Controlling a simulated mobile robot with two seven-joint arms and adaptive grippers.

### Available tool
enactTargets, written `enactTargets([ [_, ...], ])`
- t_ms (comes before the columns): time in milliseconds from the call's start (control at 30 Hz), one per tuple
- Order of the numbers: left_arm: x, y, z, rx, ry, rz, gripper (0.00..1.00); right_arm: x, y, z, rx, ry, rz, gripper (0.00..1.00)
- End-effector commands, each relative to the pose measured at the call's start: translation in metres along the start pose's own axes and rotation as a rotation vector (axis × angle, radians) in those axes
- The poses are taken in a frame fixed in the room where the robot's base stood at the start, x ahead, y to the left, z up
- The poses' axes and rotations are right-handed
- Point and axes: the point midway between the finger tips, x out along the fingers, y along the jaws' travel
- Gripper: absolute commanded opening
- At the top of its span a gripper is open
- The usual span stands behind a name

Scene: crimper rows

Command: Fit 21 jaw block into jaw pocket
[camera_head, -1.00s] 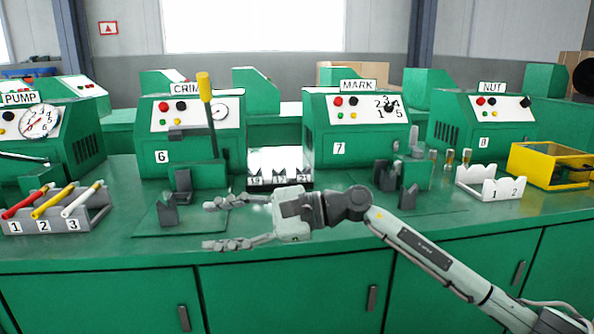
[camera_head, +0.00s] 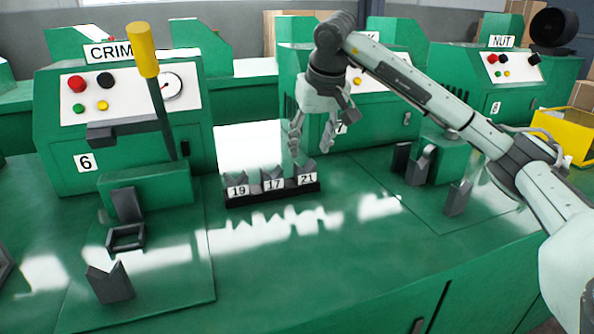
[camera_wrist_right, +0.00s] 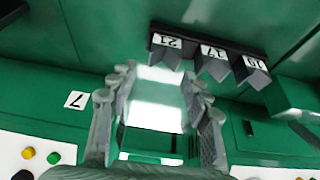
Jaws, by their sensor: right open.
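The 21 jaw block (camera_head: 306,173) is a grey notched block at the right end of a black rack (camera_head: 272,196), beside the 17 and 19 blocks. It also shows in the right wrist view (camera_wrist_right: 165,58). My right gripper (camera_head: 311,150) is open and empty, fingers pointing down, just above and behind the 21 block in the picture; any contact is unclear. Both fingers show in the wrist view (camera_wrist_right: 160,78). The jaw pocket looks to be the dark square frame (camera_head: 124,247) in front of machine 6; it is empty. My left gripper is out of view.
Machine 6 (camera_head: 60,135) with a yellow-handled lever (camera_head: 143,50) stands at the left. A dark notched block (camera_head: 110,283) stands in front of the frame. Grey fixtures (camera_head: 420,165) stand before machine 7 at the right. The green bench (camera_head: 300,270) in front of the rack is clear.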

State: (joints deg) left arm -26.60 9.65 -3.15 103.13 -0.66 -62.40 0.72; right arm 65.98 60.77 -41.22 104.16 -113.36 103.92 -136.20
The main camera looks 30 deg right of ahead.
Motion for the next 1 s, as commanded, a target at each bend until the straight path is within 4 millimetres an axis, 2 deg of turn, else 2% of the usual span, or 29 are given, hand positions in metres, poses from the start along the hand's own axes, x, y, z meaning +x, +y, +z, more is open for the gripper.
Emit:
enactTargets([
  [267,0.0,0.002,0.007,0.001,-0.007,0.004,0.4,0.037,-0.004,0.004,0.0,-0.006,-0.004,0.48],
  [400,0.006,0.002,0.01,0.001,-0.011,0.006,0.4,0.057,-0.005,0.005,0.001,-0.006,-0.004,0.48],
  [533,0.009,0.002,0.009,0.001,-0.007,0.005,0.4,0.065,-0.005,0.004,0.001,-0.002,-0.004,0.48],
  [733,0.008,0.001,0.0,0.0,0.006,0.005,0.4,0.065,-0.005,0.004,0.001,-0.001,-0.005,0.48],
  [1000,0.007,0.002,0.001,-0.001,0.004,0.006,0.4,0.065,-0.005,0.004,0.001,-0.001,-0.005,0.16],
])
